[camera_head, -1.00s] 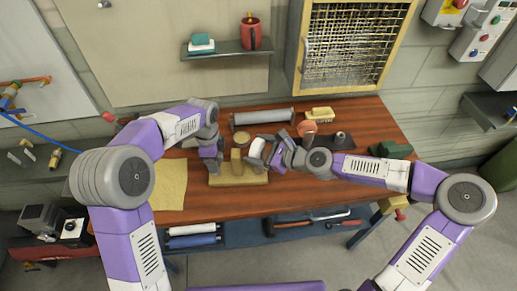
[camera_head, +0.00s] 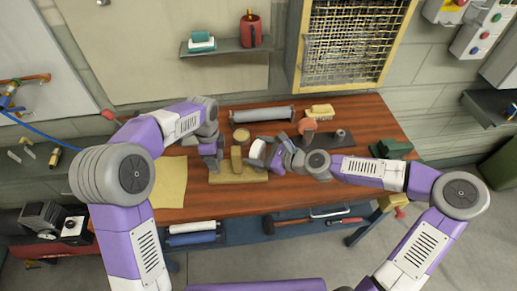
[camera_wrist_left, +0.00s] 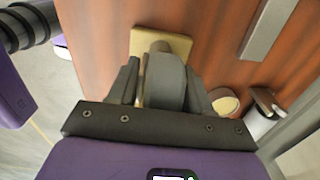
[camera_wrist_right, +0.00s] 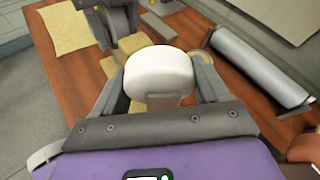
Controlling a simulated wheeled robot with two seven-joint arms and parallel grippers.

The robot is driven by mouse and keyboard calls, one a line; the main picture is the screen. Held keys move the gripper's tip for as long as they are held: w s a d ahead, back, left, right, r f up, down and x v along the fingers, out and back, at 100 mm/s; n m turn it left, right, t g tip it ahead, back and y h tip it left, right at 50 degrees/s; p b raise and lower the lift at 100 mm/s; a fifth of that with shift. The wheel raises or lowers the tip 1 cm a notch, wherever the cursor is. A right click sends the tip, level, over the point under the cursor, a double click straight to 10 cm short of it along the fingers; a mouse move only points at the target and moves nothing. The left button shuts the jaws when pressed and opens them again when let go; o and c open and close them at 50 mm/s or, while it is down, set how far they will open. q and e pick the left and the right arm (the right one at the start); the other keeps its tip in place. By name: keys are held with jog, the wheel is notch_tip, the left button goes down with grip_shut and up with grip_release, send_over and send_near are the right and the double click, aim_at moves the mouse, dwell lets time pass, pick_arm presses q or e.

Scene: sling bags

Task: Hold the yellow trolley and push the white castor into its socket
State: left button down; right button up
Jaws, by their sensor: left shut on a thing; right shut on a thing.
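The yellow trolley (camera_head: 240,176) lies on the wooden table, with a flat base and a raised block. My right gripper (camera_head: 265,160) is shut on the white castor (camera_head: 257,149), just right of the trolley block. In the right wrist view, the castor (camera_wrist_right: 160,70) shows as a rounded white wheel between the fingers, hiding part of the trolley (camera_wrist_right: 132,44). The socket cannot be made out.
Behind the trolley are a grey roller (camera_head: 262,115), a round tan-topped container (camera_head: 241,134) and a yellow-handled brush (camera_head: 320,112). A dark green object (camera_head: 393,149) sits at the right end. A yellow cloth (camera_head: 170,182) lies left. The table's front middle is clear.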

jog(key=shift+f, duration=1.15)
jog(key=o, duration=1.2)
jog(key=shift+d, duration=0.1)
jog(key=v, duration=1.1)
jog(key=shift+s+d+r, duration=0.15)
jog(key=shift+s+d, duration=0.1)
jog(key=shift+d, duration=0.05)
pick_arm(q)
jog(key=shift+c, duration=2)
grip_release()
